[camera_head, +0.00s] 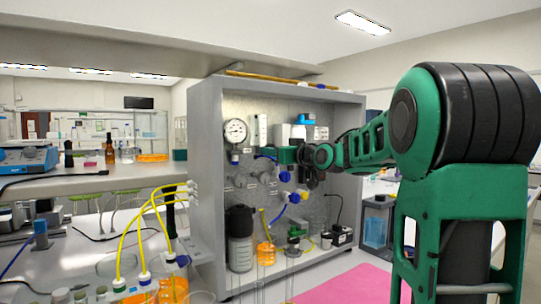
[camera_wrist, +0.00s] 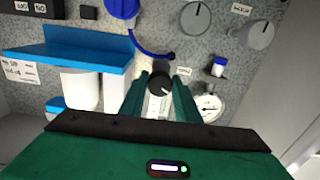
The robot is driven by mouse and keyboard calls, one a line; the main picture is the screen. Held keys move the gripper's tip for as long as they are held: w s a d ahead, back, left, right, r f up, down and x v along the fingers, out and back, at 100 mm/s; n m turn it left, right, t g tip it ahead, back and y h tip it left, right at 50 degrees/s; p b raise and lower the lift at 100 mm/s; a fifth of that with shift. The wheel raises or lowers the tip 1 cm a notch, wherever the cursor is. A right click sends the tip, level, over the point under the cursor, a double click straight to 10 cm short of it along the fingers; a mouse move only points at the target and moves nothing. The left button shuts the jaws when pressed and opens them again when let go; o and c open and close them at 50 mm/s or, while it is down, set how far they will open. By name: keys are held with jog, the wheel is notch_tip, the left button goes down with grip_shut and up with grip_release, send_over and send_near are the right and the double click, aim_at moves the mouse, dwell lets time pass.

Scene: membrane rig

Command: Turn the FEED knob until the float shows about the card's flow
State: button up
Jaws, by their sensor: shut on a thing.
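In the wrist view, a dark round knob (camera_wrist: 160,83) with a pale pointer line sits between the two green fingers of my gripper (camera_wrist: 162,92), which is shut on it. I take it as the FEED knob; its label is not readable. The pale flowmeter (camera_wrist: 156,108) shows partly between the fingers. In the head view, the flowmeter (camera_head: 261,130) stands upright right of the round gauge, and my gripper (camera_head: 284,155) is just below it, hiding the knob. The float is not discernible. A white card with writing (camera_wrist: 16,72) is at the wrist view's left, too small to read.
The gauge (camera_head: 235,131) is beside the flowmeter. Two grey knobs (camera_wrist: 196,18) (camera_wrist: 259,35) and a blue valve (camera_wrist: 122,8) are close by on the panel. A blue-topped unit (camera_wrist: 88,52) stands out near the fingers. The grey cabinet wall (camera_head: 205,200) bounds the left side.

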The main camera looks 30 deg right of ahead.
jog(key=shift+n, duration=1.6)
jog(key=o, duration=1)
jog(key=shift+o, duration=0.2)
jog(key=s, duration=1)
jog(key=shift+s+d, duration=0.2)
jog(key=shift+s, duration=0.15)
